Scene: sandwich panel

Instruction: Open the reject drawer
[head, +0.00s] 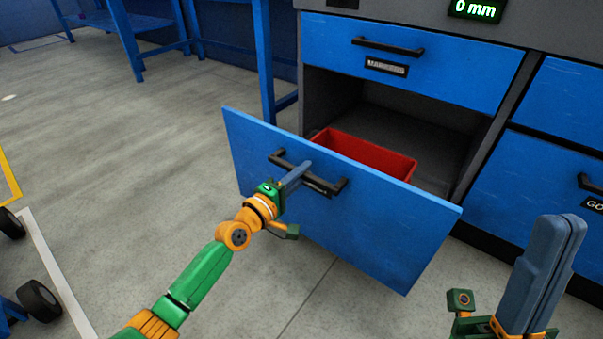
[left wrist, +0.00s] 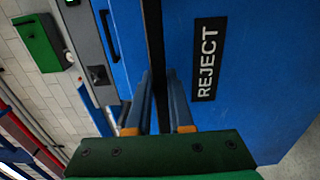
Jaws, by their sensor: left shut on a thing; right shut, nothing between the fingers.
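The reject drawer (head: 350,215) has a blue front and stands pulled out of the cabinet in the head view. A red bin (head: 365,155) shows behind its front. Its black handle (head: 329,187) is on the upper part of the front. My left gripper (head: 300,172) is shut on this handle. In the left wrist view, the two fingers (left wrist: 162,95) are on either side of the dark handle bar (left wrist: 154,40), beside the label REJECT (left wrist: 205,60). My right gripper (head: 575,222) is shut and empty at the lower right, apart from the drawer.
A closed blue drawer (head: 440,75) with a black handle is above the opening. Another blue drawer (head: 560,165) is to the right. A blue table frame (head: 264,60) stands close behind the drawer's left side. Grey floor (head: 120,150) at the left is clear.

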